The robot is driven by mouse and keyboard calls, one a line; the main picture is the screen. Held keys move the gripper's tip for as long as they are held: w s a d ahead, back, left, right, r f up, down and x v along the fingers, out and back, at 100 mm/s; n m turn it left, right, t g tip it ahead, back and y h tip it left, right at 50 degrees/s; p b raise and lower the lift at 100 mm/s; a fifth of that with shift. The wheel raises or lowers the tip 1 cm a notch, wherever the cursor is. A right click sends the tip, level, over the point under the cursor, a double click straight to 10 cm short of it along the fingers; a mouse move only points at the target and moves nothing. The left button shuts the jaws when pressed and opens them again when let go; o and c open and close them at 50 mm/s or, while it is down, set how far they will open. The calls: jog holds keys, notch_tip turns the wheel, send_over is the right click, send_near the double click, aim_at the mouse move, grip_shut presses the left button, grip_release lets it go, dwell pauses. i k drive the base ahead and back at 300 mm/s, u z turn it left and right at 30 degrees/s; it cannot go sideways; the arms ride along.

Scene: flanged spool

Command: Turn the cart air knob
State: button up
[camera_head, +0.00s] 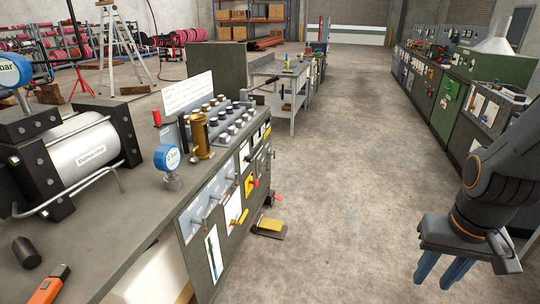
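I cannot tell which control is the cart air knob. A grey-green control cart or bench (222,197) stands left of centre, with rows of small dark and pale knobs (227,118) on its sloped top panel. A yellow and red control (251,184) and a yellow handle (239,217) show on its side. A brass cylinder (202,136) stands beside the knobs. My gripper (443,271), with blue fingers, hangs at the lower right over the floor. It is apart from the cart and looks empty, with a narrow gap between its fingers.
A blue gauge (168,158) and a silver cylinder (80,153) in a dark frame stand on the left bench. An orange tool (50,286) lies near its front. A yellow pedal (269,227) sits on the floor. The middle aisle (345,170) is clear; green cabinets (447,98) line the right.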

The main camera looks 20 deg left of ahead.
aim_at(249, 158)
jog(key=u, duration=0.2)
jog(key=i, duration=0.6)
jog(key=u, duration=0.7)
jog(key=i, duration=0.35)
jog(key=u, duration=0.35)
